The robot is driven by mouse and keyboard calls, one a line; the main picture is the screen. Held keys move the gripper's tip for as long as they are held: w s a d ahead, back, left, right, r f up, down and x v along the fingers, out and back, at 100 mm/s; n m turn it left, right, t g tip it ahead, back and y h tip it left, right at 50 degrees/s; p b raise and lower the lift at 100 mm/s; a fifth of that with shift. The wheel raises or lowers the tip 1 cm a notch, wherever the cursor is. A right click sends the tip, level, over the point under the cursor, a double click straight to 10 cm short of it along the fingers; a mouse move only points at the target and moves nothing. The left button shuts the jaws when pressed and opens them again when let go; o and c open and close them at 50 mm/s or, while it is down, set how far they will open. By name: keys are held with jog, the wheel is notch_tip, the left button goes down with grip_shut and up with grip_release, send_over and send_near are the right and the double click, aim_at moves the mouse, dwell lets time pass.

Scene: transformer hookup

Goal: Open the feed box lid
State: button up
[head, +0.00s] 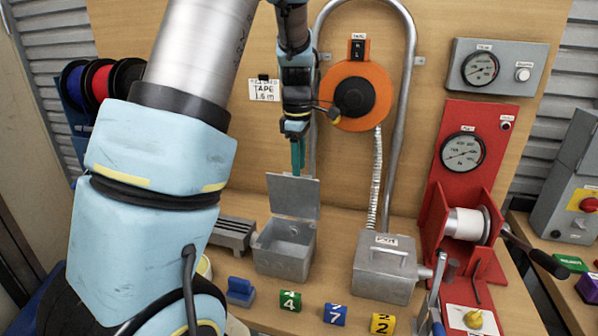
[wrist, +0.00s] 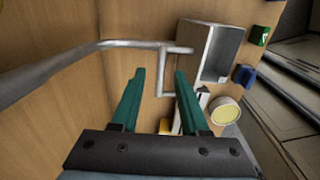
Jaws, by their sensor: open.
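A grey metal box (head: 284,246) stands on the bench with its top open, and its lid (head: 293,196) stands up at the back edge. I see no readable name on it. The open box also shows in the wrist view (wrist: 205,55) at upper right. A second grey box (head: 385,266), with a handle and a small label on top, looks closed. My gripper (head: 298,165) points down just above the raised lid's top edge; contact cannot be told. In the wrist view its green fingers (wrist: 160,90) are apart with nothing clearly between them.
A bent metal conduit (head: 409,90) and an orange tape reel (head: 378,96) are on the wooden backboard. A red winch stand (head: 445,160) is at right. Numbered blocks, including a green one (head: 291,299), line the bench front. My arm covers the left part of the head view.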

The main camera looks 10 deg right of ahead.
notch_tip(320, 180, up, 9)
jog(key=b, duration=0.1)
jog(key=shift+s+f+b, duration=0.2)
jog(key=shift+s+b, duration=0.05)
jog(key=shift+b, duration=0.05)
jog(key=shift+a, duration=0.2)
jog(key=s+a+f+m, duration=1.2)
jog(key=s+a+m, duration=0.2)
jog(key=s+a, duration=0.1)
jog(key=shift+s+a+t, duration=0.35)
jog(key=shift+a+t, duration=0.05)
jog(key=shift+a, duration=0.45)
jog(key=shift+c, duration=0.3)
dwell(1.3)
